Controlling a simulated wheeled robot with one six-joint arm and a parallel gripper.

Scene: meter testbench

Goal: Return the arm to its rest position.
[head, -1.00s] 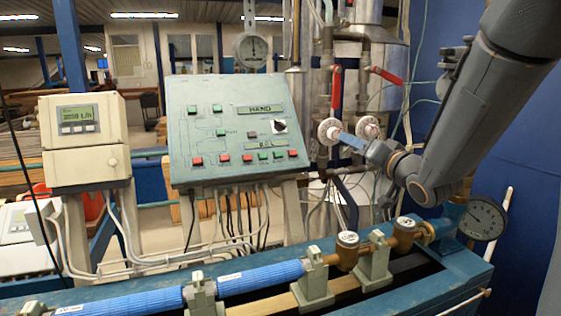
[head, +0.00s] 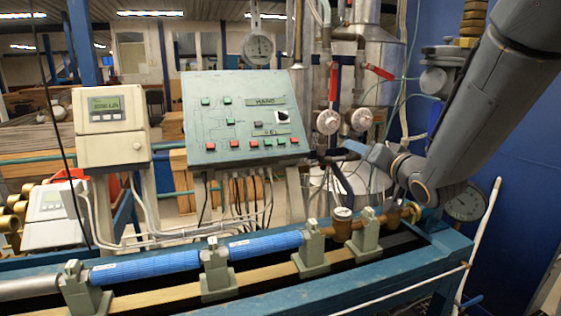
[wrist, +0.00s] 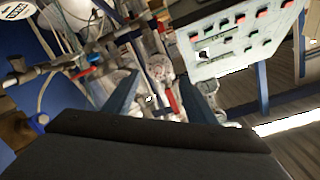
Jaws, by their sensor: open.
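My arm comes in from the upper right of the head view. Pipes and a red lever (wrist: 172,99) show behind the gap. Whether the fingers touch anything behind them I cannot tell.
The control panel (head: 228,118) stands left of my gripper, with a meter box (head: 112,128) farther left. Below runs the bench with blue pipes (head: 147,267), brass fittings (head: 342,226) and clamps. A blue wall is at right.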

